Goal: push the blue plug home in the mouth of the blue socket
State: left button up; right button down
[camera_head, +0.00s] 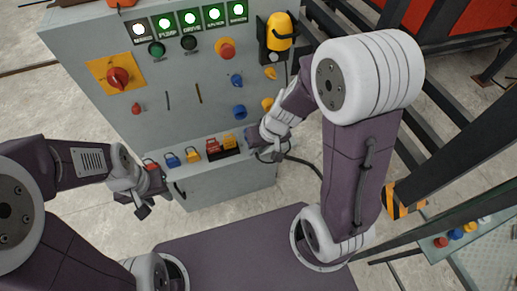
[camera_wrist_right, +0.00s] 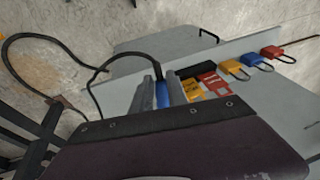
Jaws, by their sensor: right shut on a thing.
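The blue plug (camera_wrist_right: 162,95) is between the two fingers of my right gripper (camera_wrist_right: 162,88) in the right wrist view, and the gripper is shut on it. In the head view my right gripper (camera_head: 258,147) is at the right end of the cabinet's front ledge, below the panel fittings. A round blue fitting (camera_head: 239,111), which looks like the blue socket, is on the panel above it. The plug is apart from this fitting. My left gripper (camera_head: 143,208) hangs in front of the cabinet's lower left; its jaw opening is unclear.
The grey cabinet (camera_head: 185,115) carries a yellow fitting (camera_head: 267,104), another blue fitting (camera_head: 237,80) and a red button (camera_head: 226,48). A black cable (camera_wrist_right: 55,37) loops near my right gripper. Dark rails stand at right.

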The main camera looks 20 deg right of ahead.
jog(key=shift+w+p, duration=0.8)
jog(key=shift+w, duration=1.85)
jog(key=shift+b, duration=0.5)
jog(key=shift+w, duration=0.3)
jog(key=shift+w+a, duration=0.1)
jog(key=shift+w, duration=0.25)
jog(key=shift+w+r+p, duration=0.1)
jog(key=shift+w+p, duration=0.65)
jog(key=shift+w, duration=0.55)
